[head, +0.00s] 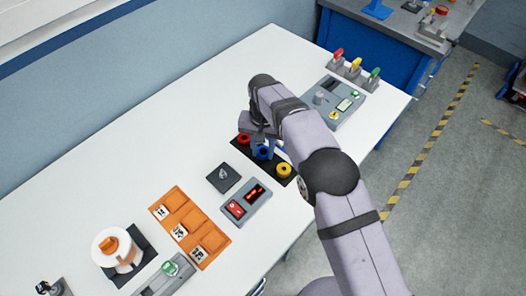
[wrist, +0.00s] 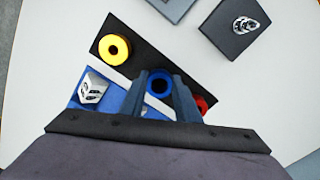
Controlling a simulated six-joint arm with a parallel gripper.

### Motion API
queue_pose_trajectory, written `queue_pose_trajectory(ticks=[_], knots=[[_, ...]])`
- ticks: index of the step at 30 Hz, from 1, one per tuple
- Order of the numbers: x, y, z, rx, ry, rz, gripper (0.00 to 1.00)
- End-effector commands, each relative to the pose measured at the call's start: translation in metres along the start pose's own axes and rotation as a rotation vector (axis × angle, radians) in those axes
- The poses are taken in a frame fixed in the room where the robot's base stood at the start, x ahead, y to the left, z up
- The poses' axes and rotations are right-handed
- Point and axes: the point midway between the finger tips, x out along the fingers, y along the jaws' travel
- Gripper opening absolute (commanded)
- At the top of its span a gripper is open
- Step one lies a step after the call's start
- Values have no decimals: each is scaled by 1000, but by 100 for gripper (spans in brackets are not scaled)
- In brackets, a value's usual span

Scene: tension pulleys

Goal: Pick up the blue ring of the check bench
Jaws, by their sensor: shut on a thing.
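The blue ring (head: 264,154) is at the middle of the black board (head: 275,168), between the red ring (head: 243,139) and the yellow ring (head: 284,170). My gripper (head: 261,146) comes down over it from above. In the wrist view, my gripper's fingers (wrist: 161,95) are shut on the blue ring (wrist: 159,74), one finger on each side. The yellow ring (wrist: 115,47) lies to its upper left, and the red ring (wrist: 202,103) shows partly behind the right finger. I cannot tell whether the blue ring is clear of the board.
A grey box with red displays (head: 246,203), a dark plate with a metal part (head: 223,178) and an orange tray (head: 190,228) stand to the left. A grey control panel (head: 335,103) and several coloured-handled levers (head: 355,69) are at upper right.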

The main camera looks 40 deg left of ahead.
Motion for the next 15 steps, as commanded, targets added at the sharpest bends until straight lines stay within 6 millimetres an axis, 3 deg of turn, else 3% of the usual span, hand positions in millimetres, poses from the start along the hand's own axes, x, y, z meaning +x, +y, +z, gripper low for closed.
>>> queue_pose_trajectory(ticks=[15], knots=[[-77,-1,-1,0,3,-2,7]])
